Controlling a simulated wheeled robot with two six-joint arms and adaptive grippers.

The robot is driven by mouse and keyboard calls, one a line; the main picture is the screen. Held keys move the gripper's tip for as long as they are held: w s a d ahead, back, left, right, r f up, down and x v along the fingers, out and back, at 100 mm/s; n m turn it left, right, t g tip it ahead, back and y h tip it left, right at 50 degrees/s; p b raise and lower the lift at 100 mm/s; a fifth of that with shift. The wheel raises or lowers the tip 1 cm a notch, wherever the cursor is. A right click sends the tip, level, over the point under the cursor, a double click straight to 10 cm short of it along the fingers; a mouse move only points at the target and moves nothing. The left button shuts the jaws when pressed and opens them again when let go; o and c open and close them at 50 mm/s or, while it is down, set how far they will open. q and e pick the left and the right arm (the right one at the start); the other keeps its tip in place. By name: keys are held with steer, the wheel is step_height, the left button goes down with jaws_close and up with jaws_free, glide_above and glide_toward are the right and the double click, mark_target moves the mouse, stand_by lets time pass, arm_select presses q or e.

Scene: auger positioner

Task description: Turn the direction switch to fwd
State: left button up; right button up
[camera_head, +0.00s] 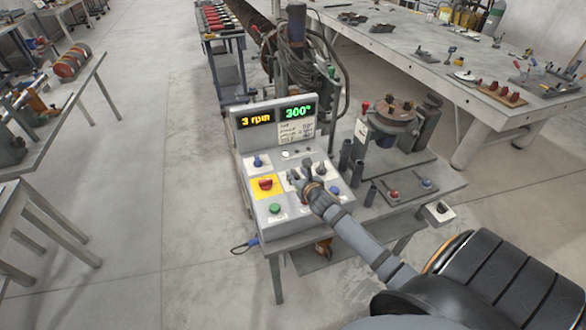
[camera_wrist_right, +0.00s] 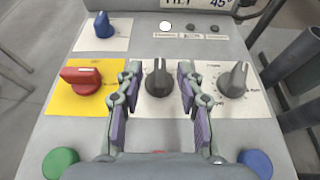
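The control box (camera_head: 258,210) stands on a small table in the head view. My right gripper (camera_head: 302,176) is over its sloped panel. In the right wrist view, a dark rotary knob (camera_wrist_right: 157,78) on a white plate sits between the two fingers of this gripper (camera_wrist_right: 157,70). The fingers are open, one on each side of the knob, with gaps visible. The knob's pointer is roughly upright. Its labels are too small to read, so I cannot confirm that it is the direction switch. My left gripper is not in view.
Beside the knob are a red switch (camera_wrist_right: 80,78) on yellow and a grey dial (camera_wrist_right: 236,80). A blue knob (camera_wrist_right: 103,26), green button (camera_wrist_right: 60,163) and blue button (camera_wrist_right: 256,163) are near. The displays (camera_head: 277,115) read 3 rpm and 300°.

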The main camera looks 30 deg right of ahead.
mark_target(293, 170)
steer(key=x, duration=0.4)
steer(key=shift+w+d+f, duration=0.1)
steer(key=shift+w+f, duration=0.05)
steer(key=shift+w, duration=0.15)
steer(key=shift+c, duration=1)
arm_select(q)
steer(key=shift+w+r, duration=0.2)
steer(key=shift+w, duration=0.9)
arm_select(e)
jaws_close()
